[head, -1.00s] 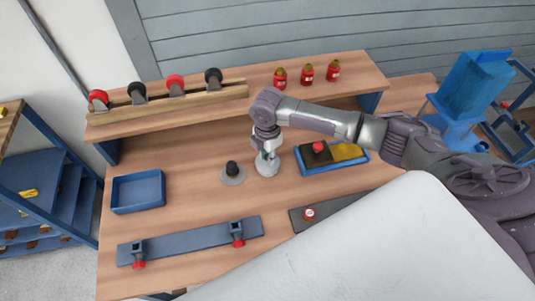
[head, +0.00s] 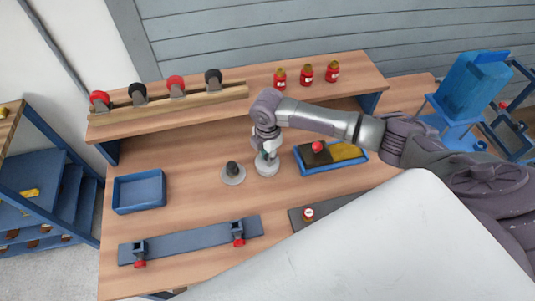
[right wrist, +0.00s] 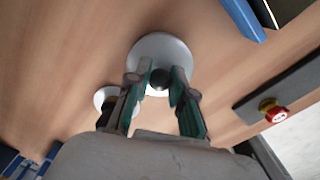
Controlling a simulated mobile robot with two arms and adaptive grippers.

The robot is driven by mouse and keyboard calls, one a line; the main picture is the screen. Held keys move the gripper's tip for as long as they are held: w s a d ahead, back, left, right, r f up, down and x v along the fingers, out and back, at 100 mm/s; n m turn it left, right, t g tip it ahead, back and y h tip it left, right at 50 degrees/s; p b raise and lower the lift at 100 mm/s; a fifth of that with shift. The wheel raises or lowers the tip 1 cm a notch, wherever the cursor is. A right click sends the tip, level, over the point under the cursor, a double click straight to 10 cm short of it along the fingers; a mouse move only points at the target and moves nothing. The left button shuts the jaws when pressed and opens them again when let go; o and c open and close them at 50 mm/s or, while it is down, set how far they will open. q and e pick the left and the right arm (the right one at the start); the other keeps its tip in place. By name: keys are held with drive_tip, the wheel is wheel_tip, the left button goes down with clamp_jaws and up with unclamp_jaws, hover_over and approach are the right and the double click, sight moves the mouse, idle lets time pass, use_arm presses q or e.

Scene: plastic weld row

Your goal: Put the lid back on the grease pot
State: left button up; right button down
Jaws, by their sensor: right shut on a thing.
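My right gripper (head: 268,150) points down over a pale round pot (head: 266,170) on the bench. In the right wrist view its fingers (right wrist: 161,80) close on the dark knob (right wrist: 160,77) of a wide, pale round lid (right wrist: 165,46). The lid is at the pot's top. I cannot tell whether it rests fully on the rim, as the gripper and the lid hide the joint. My left gripper is not in view.
A grey disc with a dark upright piece (head: 233,175) stands just left of the pot. A blue tray (head: 300,165) with dark and yellow pieces is close on the right. An empty blue tray (head: 139,191) and a grey bar with red-ended clamps (head: 190,241) are further left.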

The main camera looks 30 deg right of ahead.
drive_tip(key=shift+f+p, duration=0.15)
drive_tip(key=shift+p, duration=0.4)
idle(1.2)
drive_tip(key=shift+c, duration=2.2)
unclamp_jaws()
drive_tip(key=shift+r+p, duration=3.5)
drive_tip(key=shift+p, duration=0.25)
clamp_jaws()
